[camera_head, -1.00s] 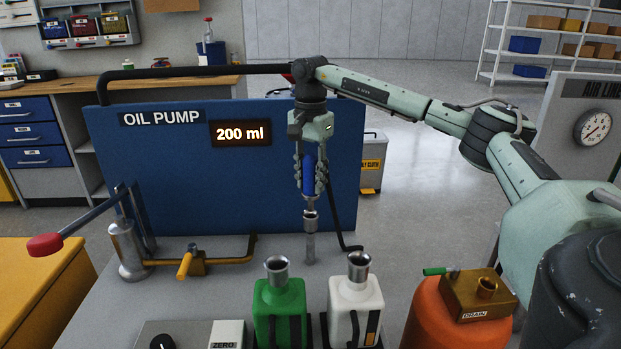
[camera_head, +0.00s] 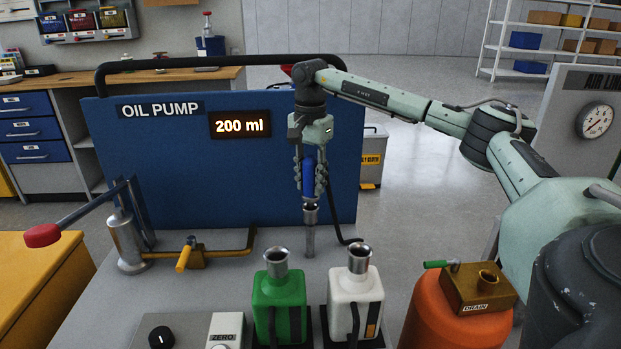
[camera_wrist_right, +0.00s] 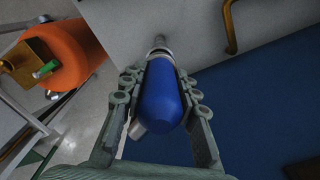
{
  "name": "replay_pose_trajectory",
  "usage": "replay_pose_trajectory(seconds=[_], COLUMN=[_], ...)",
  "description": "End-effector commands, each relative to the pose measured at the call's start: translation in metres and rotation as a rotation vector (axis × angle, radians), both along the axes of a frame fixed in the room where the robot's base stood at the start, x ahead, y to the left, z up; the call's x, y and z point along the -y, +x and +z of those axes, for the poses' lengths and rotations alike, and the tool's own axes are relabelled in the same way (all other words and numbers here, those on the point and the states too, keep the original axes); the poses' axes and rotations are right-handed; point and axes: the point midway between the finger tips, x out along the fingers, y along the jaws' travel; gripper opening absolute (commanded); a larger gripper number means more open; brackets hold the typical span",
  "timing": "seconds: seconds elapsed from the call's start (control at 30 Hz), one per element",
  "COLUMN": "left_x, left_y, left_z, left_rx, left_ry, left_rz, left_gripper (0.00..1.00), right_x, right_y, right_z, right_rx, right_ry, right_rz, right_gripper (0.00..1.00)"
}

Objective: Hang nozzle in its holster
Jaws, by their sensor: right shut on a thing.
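The nozzle has a blue body (camera_head: 308,178) and a metal spout pointing down; it is upright in front of the blue oil pump panel (camera_head: 180,175). My right gripper (camera_head: 311,188) is shut on the blue body, with a finger on each side. In the right wrist view the blue nozzle (camera_wrist_right: 162,98) lies between the fingers of the right gripper (camera_wrist_right: 160,88), its metal end pointing away. The spout's lower end is over the grey bench top; I cannot tell whether it touches. I cannot make out the holster for certain. My left gripper is not in view.
A green bottle (camera_head: 279,300) and a white bottle (camera_head: 355,298) stand in front of the nozzle. An orange drain container (camera_head: 445,315) is to their right. A pump lever with a red knob (camera_head: 42,236) is at left. A black hose (camera_head: 342,225) runs beside the nozzle.

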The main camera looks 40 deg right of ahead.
Motion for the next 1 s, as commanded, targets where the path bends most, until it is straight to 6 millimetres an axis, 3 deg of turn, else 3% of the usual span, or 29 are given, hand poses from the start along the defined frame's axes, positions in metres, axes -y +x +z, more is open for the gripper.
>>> replay_pose_trajectory(seconds=[0.6, 0.63, 0.8, 1.0], left_x=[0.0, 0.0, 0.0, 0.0], left_y=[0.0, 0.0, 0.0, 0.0], left_z=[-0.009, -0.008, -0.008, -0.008], left_rx=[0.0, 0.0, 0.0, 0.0], left_ry=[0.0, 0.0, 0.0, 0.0], left_rz=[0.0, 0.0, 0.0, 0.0], left_gripper=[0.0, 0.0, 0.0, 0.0], right_x=[0.0, 0.0, 0.0, 0.0], right_y=[0.0, 0.0, 0.0, 0.0], right_z=[-0.018, -0.018, -0.017, -0.018], right_rx=[0.001, 0.001, 0.001, 0.001], right_ry=[0.0, 0.0, 0.0, 0.0], right_rz=[0.0, 0.0, 0.0, 0.0], right_gripper=[0.0, 0.32, 0.53, 0.54])
